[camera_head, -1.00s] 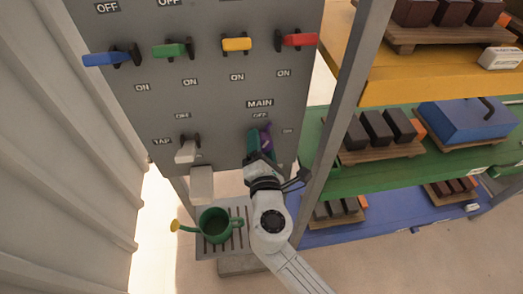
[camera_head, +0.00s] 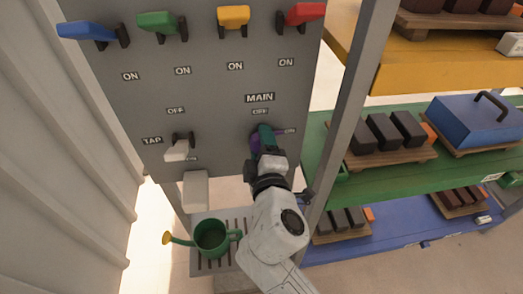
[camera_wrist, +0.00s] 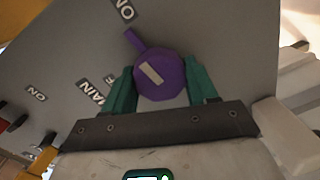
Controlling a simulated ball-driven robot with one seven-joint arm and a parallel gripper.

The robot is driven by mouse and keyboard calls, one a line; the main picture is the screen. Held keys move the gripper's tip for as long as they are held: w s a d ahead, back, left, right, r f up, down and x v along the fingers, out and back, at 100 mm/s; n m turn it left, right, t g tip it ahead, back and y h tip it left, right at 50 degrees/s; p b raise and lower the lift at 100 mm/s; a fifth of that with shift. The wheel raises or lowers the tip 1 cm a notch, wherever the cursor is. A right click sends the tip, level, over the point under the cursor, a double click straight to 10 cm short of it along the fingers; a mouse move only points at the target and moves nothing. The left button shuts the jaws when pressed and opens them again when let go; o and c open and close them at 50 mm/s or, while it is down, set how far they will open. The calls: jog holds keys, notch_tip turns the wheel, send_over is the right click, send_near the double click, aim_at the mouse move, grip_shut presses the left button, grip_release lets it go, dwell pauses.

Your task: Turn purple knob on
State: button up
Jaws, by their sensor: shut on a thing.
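The purple knob (camera_wrist: 160,77) is on the grey panel, below the MAIN label. In the wrist view its pointer tab slants up and left, toward the ON label (camera_wrist: 124,9). My gripper (camera_wrist: 162,88) has its two green fingers on either side of the knob, shut on it. In the head view, my gripper (camera_head: 265,138) covers much of the purple knob (camera_head: 254,143); only a purple edge shows to its left. The OFF label (camera_head: 261,112) is above the knob, and the ON label (camera_head: 290,131) is to its right.
A white tap lever (camera_head: 177,151) and white spout (camera_head: 195,190) are left of my arm. A green watering can (camera_head: 211,238) stands on the slatted tray below. Blue, green, yellow and red levers line the upper panel. A grey post (camera_head: 350,110) and shelves are at right.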

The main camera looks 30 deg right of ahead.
jog(key=shift+m+b, duration=0.5)
jog(key=shift+m, duration=0.3)
jog(key=o, duration=1)
jog(key=shift+o, duration=0.2)
jog(key=b+v, duration=0.1)
jog(key=v, duration=0.9)
jog(key=shift+s, duration=0.45)
